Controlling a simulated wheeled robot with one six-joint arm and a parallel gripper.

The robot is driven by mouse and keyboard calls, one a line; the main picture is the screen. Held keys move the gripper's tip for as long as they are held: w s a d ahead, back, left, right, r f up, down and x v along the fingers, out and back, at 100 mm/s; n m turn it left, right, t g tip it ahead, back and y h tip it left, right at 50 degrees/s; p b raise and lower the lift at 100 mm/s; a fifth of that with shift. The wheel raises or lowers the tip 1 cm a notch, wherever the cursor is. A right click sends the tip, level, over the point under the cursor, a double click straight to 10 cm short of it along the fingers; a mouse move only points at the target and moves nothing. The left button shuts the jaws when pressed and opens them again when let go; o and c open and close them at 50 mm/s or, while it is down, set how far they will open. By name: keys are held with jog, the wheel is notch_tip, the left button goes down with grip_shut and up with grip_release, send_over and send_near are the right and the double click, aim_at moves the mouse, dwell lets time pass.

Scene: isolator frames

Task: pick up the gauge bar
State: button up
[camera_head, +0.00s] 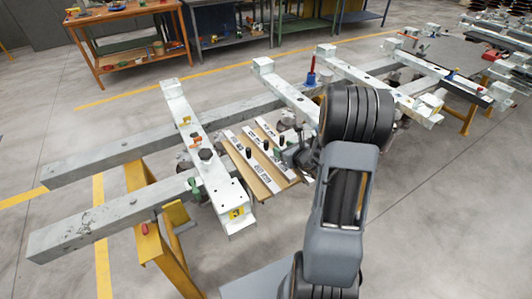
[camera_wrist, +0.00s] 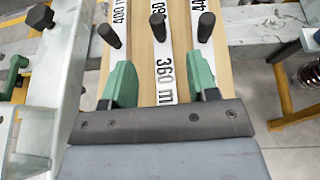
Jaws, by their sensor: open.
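Three white gauge bars with printed numbers and upright black knobs lie side by side on a wooden board (camera_head: 257,188). In the wrist view the middle gauge bar (camera_wrist: 164,67) reads "360 m", with its black knob (camera_wrist: 158,27) ahead of my gripper. The left bar (camera_wrist: 121,13) and the right bar (camera_wrist: 196,5) are partly out of frame. My gripper (camera_wrist: 164,82) is open, its green fingers apart on either side of the middle bar, with nothing between them at knob height. I cannot tell the fingers' height above the board. In the head view my arm partly hides this area.
The board rests by a white crossbeam (camera_head: 198,143) with clamps, over long grey rails (camera_head: 110,222) on yellow trestles (camera_head: 160,258). More white crossbeams (camera_head: 283,88) stand to the right, one near a red-handled tool (camera_head: 311,72). Workbenches (camera_head: 125,15) stand behind, beyond open floor.

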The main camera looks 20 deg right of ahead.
aim_at(268, 142)
jog(key=x, duration=0.6)
jog(key=p+x, duration=0.1)
jog(key=x, duration=0.4)
jog(key=shift+w+a+f, duration=0.15)
jog(key=shift+w+a, duration=0.15)
jog(key=shift+c, duration=0.5)
grip_shut()
